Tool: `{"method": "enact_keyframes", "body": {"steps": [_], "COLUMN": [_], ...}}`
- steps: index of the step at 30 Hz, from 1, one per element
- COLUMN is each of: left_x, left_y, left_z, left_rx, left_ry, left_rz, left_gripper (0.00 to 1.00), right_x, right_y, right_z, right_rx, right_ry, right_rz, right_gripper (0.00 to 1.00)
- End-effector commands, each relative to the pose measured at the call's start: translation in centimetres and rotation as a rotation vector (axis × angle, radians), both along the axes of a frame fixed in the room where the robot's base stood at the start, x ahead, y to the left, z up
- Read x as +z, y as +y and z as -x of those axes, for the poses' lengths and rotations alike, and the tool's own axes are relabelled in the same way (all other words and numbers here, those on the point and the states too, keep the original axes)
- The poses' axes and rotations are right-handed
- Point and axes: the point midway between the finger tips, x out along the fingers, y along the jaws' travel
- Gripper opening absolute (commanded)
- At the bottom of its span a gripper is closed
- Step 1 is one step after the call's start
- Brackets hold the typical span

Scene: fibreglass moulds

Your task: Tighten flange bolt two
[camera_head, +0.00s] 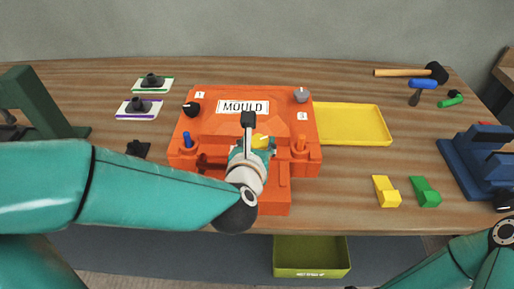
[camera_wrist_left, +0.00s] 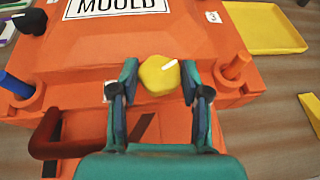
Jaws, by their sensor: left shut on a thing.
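The orange mould (camera_head: 215,130) sits in the middle of the bench, with a white MOULD plate on top. A yellow bolt knob (camera_wrist_left: 158,75) with a white mark is on its near side; it also shows in the head view (camera_head: 263,141). My left gripper (camera_wrist_left: 160,88) is shut on this knob, one finger on each side. In the head view my left wrist partly hides the gripper and the mould's front. A number label beside the knob is mostly covered by a finger. A black knob (camera_head: 193,108) and a grey knob (camera_head: 301,95) sit at the mould's back corners. My right gripper is out of view.
A blue peg (camera_head: 187,140) and an orange peg (camera_head: 300,143) stand near the gripper. A yellow tray (camera_head: 375,125) lies right of the mould. Yellow (camera_head: 385,191) and green wedges (camera_head: 425,191) lie at front right. A blue vise (camera_head: 478,150) stands far right.

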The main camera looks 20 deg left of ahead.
Motion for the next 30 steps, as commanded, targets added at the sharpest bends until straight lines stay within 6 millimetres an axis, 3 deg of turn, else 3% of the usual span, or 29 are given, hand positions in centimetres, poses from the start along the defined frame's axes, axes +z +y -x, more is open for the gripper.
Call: {"method": "enact_keyframes", "body": {"steps": [8,9,12,23,30], "left_x": [0.0,0.0,0.0,0.1,1.2], "left_y": [-0.1,-0.1,0.0,-0.1,-0.5], "left_z": [0.1,0.1,0.1,0.2,2.7], "left_rx": [-0.007,-0.006,-0.006,-0.005,-0.008], "left_ry": [0.003,0.003,0.002,0.001,-0.002], "left_rz": [-0.002,-0.001,-0.001,-0.001,0.001], "left_gripper": [0.12,0.53,0.70,0.71,0.71], "right_x": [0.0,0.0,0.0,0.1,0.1], "right_y": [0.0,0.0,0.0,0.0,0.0], "right_z": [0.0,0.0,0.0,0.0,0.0], "right_rx": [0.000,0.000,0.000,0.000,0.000], "right_ry": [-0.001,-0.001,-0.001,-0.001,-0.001], "right_rz": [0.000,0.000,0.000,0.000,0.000], "right_gripper": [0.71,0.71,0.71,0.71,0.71]}}
